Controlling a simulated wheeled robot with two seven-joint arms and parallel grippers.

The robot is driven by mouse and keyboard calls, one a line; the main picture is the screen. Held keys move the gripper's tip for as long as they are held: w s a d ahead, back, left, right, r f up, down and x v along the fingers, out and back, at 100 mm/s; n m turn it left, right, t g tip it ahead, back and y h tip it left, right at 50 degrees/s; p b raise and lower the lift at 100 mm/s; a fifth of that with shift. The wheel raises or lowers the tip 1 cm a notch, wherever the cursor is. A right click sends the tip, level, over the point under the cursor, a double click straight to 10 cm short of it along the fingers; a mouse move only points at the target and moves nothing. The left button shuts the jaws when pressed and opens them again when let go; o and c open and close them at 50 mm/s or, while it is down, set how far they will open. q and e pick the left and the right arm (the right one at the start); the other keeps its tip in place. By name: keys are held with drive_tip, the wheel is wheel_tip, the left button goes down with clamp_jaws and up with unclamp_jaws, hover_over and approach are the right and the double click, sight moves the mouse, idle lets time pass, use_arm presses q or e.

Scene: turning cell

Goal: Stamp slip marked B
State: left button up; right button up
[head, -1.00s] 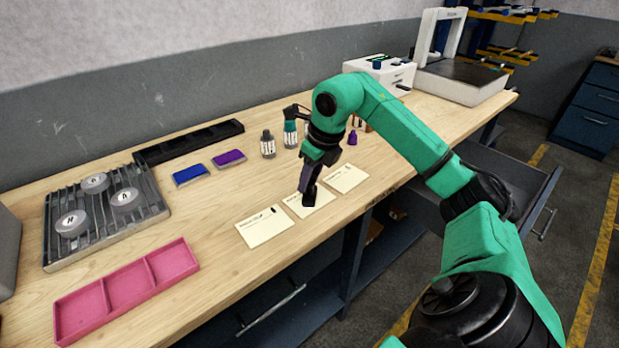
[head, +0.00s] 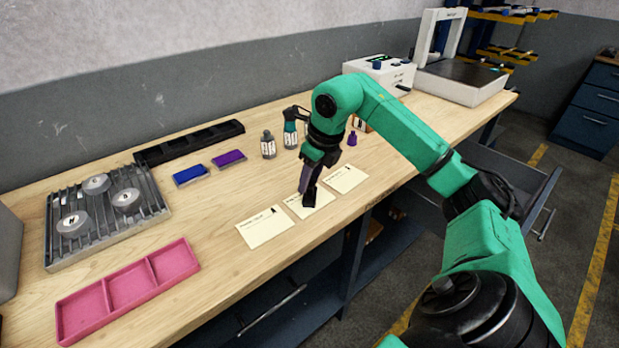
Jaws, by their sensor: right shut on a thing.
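Three cream paper slips lie in a row along the front of the bench: the left slip (head: 264,229), the middle slip (head: 322,203) and the right slip (head: 347,178). Their writing is too small to read, so I cannot tell which is marked B. My right gripper (head: 313,168) is shut on a dark stamp (head: 308,189), held roughly upright over the middle slip. Its black lower end covers part of that slip and appears to be at the paper. A blue ink pad (head: 191,175) and a purple ink pad (head: 229,158) lie behind to the left. My left gripper is not in view.
A pink three-part tray (head: 128,289) and a metal rack (head: 105,215) with round weights-like pieces stand at left. A black tray (head: 190,142) lies at the back. Small bottles (head: 268,145) stand behind the slips. Bench space left of the slips is clear.

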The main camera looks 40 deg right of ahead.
wheel_tip(320, 180, up, 7)
drive_tip(key=p, duration=0.6)
drive_tip(key=shift+f, duration=0.15)
idle(0.3)
